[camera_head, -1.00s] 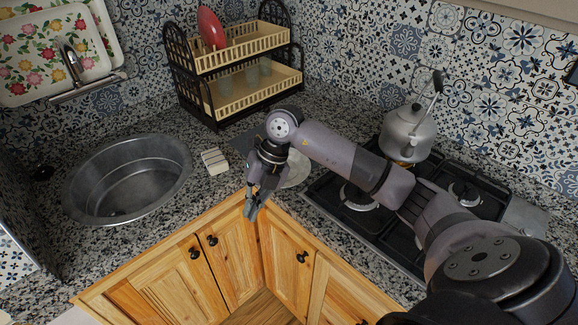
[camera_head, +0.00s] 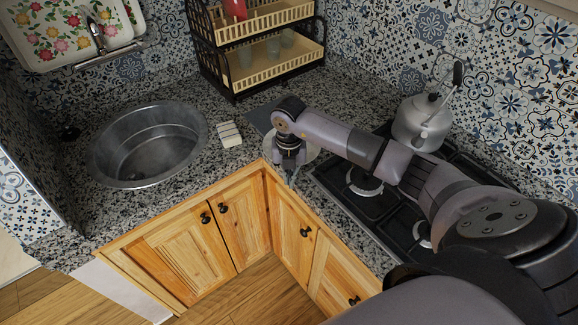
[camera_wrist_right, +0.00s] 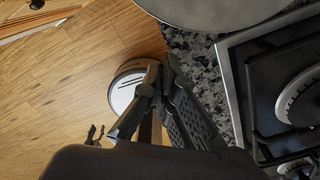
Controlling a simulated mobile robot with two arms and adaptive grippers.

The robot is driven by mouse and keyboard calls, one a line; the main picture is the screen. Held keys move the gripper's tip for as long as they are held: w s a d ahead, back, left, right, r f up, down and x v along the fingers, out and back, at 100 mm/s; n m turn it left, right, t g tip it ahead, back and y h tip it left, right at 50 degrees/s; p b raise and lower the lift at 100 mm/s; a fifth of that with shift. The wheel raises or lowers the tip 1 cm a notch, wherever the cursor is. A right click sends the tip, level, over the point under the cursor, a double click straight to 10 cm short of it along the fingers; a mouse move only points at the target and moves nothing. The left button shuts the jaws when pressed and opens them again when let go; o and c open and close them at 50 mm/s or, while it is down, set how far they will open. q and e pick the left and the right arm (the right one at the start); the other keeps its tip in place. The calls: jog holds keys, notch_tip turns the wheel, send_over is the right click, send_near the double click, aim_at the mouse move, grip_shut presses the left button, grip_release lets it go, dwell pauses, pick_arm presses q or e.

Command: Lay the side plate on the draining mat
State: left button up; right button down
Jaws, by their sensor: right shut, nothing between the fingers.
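The side plate (camera_head: 309,151) is a pale grey disc on the counter, left of the hob and near the inner counter corner. My right arm hides part of it. Its rim also shows at the top of the right wrist view (camera_wrist_right: 205,14). The draining mat (camera_head: 261,117) is a flat dark grey sheet behind and left of the plate; my arm covers part of it, and I cannot tell whether plate and mat overlap. My right gripper (camera_head: 291,180) points down, shut and empty, at the plate's near side by the counter edge. My left gripper is not seen.
A sink (camera_head: 148,145) lies left, with a ribbed pale block (camera_head: 229,134) beside it. A two-tier rack (camera_head: 262,65) with cups stands behind. A kettle (camera_head: 422,122) stands on the hob (camera_head: 375,200) at right. Wooden cupboards (camera_head: 190,240) are below the counter.

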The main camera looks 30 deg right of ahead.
jog(key=shift+w+d, duration=0.6)
jog(key=shift+w, duration=0.35)
jog(key=shift+f, duration=0.1)
